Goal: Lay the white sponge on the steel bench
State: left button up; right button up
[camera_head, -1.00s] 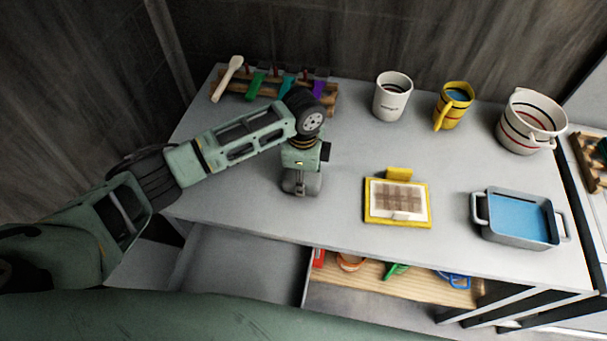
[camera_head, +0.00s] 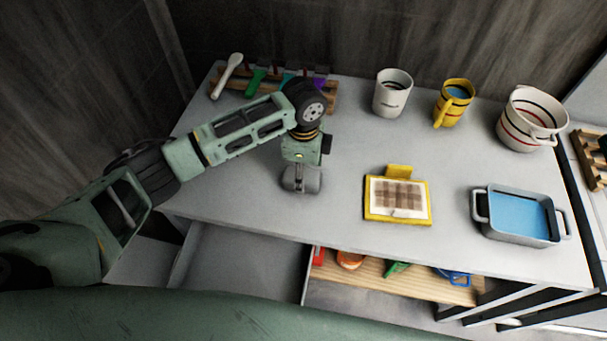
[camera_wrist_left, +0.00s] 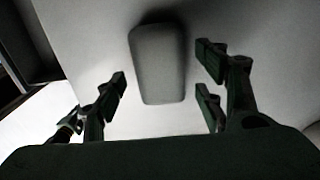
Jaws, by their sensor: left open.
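A pale, rounded block that looks like the white sponge (camera_wrist_left: 158,62) lies flat on the steel bench (camera_head: 250,220) in the left wrist view. It appears grey in the shadow there. My left gripper (camera_head: 302,182) points down over the left part of the bench. Its fingers stand open on either side of the sponge, with gaps to both sides. In the head view the gripper hides the sponge. My right gripper is not in view.
A yellow-framed panel (camera_head: 397,200) and a blue-filled grey tray (camera_head: 520,215) lie to the right. A white mug (camera_head: 392,95), a yellow mug (camera_head: 453,103) and a striped pot (camera_head: 530,120) stand behind. A wooden rack (camera_head: 235,90) is at back left.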

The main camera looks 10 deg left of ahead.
pick_arm(q)
notch_tip(320, 180, up, 10)
jog(key=b, duration=0.1)
jog(key=shift+r+b, duration=0.25)
jog(key=shift+b, duration=0.1)
jog(key=shift+f, duration=0.1)
